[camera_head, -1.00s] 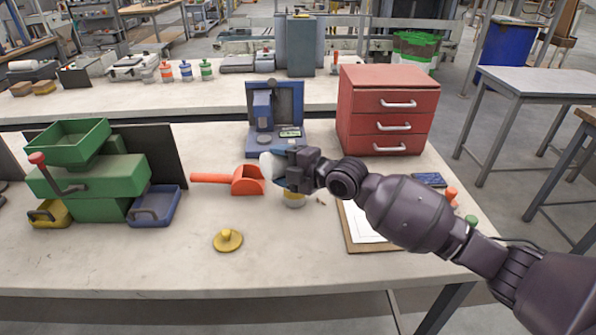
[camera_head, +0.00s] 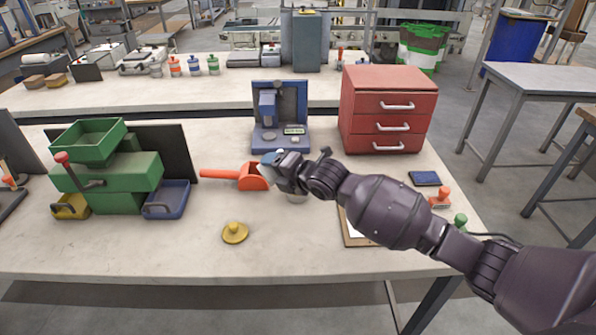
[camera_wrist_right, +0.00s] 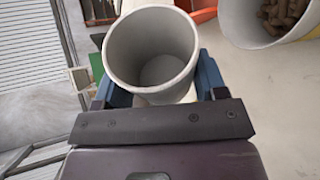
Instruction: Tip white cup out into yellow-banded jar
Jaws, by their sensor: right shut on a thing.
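My right gripper (camera_head: 271,160) is shut on the white cup (camera_wrist_right: 150,50). In the right wrist view the cup sits between the blue fingers, its mouth towards the camera, and its visible inside looks empty. In the head view the cup is hidden by the gripper. The jar (camera_head: 297,198) stands on the bench just below and behind the gripper, mostly covered by it. In the right wrist view the jar (camera_wrist_right: 238,22) is apart from the cup at the upper right, with brown pellets inside. My left gripper is not in view.
An orange scoop (camera_head: 245,176) lies left of the gripper, and a yellow knobbed lid (camera_head: 235,233) lies in front. A blue-grey device (camera_head: 280,120) and a red drawer cabinet (camera_head: 388,110) stand behind. A green machine (camera_head: 110,170) with trays is at left.

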